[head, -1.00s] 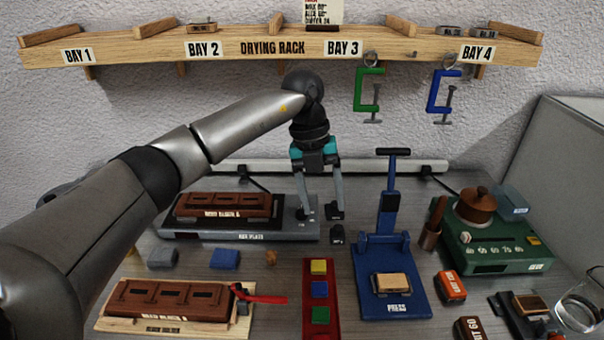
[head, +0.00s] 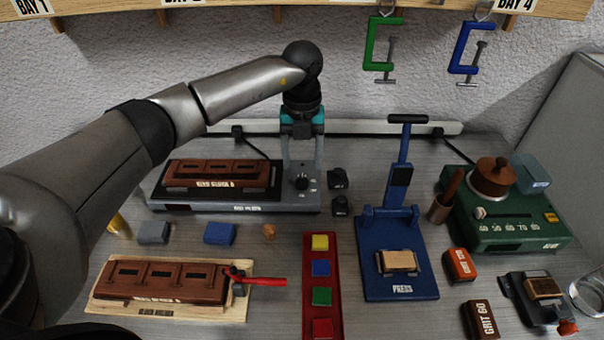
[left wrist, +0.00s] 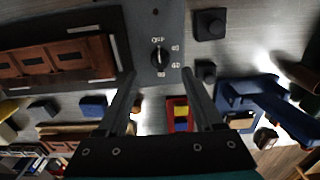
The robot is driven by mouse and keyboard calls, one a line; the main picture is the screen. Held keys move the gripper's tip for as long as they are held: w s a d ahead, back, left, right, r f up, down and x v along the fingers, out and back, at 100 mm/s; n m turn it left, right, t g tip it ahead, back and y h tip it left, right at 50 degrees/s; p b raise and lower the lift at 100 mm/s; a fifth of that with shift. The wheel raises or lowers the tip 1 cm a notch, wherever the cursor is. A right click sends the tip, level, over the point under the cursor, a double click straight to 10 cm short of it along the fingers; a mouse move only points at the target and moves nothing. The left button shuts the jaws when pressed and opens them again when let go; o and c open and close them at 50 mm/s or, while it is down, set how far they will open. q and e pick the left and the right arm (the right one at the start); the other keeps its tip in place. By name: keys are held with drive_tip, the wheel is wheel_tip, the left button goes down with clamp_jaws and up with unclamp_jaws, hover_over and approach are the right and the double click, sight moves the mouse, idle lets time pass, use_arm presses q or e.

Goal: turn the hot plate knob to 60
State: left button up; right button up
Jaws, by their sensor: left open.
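The grey hot plate (head: 180,207) stands at the back left with a brown block (head: 218,174) on it. Its dark round knob (head: 302,183) is at the right end. My left gripper (head: 303,178) points down there, open, with one finger on each side of the knob. In the left wrist view the knob (left wrist: 159,58) lies between and just beyond the open fingertips (left wrist: 158,74), not visibly gripped. Marks around it read OFF at the top and numbers down the right side. Its pointer seems to be toward OFF, but it is small. My right gripper is not in view.
Two small black blocks (head: 339,179) stand just right of the hot plate. The blue press (head: 400,280) with its upright lever is further right. A red tray (head: 307,260) of coloured blocks lies in front. The wall rail (head: 365,127) runs behind.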

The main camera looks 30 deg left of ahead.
sight(302, 178)
use_arm(q)
wheel_tip(302, 178, down, 5)
idle(0.3)
clamp_jaws()
idle(0.5)
